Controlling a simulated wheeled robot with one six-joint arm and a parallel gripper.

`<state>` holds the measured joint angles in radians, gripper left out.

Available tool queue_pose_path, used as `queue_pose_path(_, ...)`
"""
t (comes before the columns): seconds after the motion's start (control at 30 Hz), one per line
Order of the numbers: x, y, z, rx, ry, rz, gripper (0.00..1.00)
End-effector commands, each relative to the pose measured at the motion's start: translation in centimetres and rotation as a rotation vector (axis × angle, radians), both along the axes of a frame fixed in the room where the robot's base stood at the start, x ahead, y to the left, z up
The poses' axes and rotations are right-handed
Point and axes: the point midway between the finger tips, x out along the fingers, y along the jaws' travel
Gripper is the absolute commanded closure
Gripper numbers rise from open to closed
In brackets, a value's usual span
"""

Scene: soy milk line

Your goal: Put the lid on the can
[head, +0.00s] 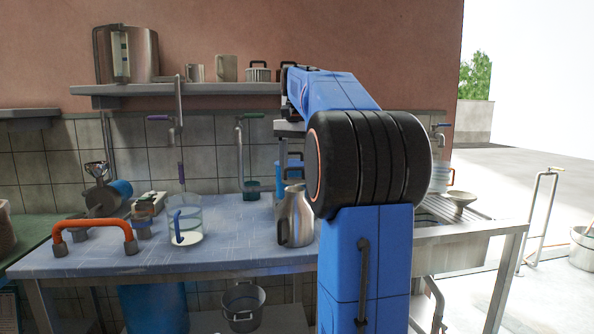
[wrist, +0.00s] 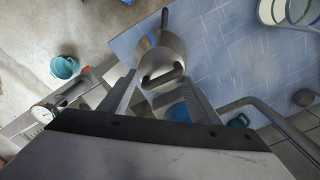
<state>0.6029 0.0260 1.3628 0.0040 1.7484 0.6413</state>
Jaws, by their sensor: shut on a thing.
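The steel can (head: 296,222) stands upright near the front edge of the blue counter, its dark handle to the left. In the wrist view the can (wrist: 150,44) is seen from above, partly covered. My gripper (wrist: 160,80) points down and is shut on the black loop handle of the metal lid (wrist: 158,66). In the wrist view the lid overlaps the can's near side. In the head view the gripper (head: 291,158) is just above the can, and the lid is hard to make out. I cannot tell whether the lid touches the can.
A clear jug (head: 187,222) with a blue handle and an orange handled tool (head: 95,232) stand left on the counter (head: 240,262). A sink (head: 450,225) lies to the right. A shelf (head: 180,90) with pots is above. Bare counter separates can and jug.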

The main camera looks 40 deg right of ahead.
Motion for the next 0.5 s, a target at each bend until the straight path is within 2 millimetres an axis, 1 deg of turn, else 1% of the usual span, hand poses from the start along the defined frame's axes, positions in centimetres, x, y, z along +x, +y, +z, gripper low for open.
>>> queue_pose_path(0.5,0.0,0.0,-1.5,0.000,0.000,0.000,0.64)
